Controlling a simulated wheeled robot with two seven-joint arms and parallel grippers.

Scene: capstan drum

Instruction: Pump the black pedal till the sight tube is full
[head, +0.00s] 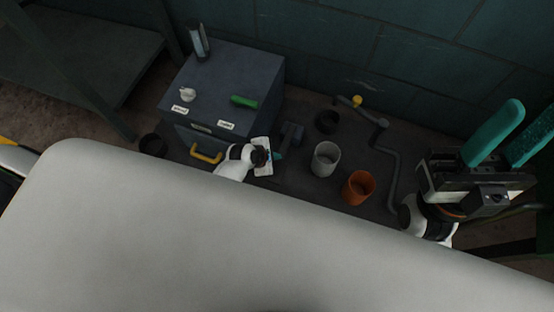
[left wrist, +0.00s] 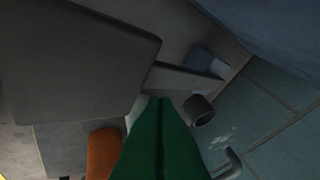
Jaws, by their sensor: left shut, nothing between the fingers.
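The dark pedal (head: 291,134) sticks out low beside the right side of the grey-blue cabinet (head: 228,80). The sight tube (head: 198,42) stands upright at the back left of the cabinet top; its fill level is too small to read. My left gripper (head: 279,155) is shut and empty, its teal fingertips just in front of the pedal; I cannot tell whether they touch. Its shut green fingers also fill the lower middle of the left wrist view (left wrist: 160,105). My right gripper (head: 508,132) is raised at the right, its teal fingers apart and empty.
The cabinet has a green handle (head: 244,101), a white knob (head: 187,94) and a yellow front handle (head: 206,154). A grey cup (head: 325,158), an orange cup (head: 358,187) and a black cup (head: 327,122) stand right of the pedal. A crank with a yellow knob (head: 357,101) is beyond them.

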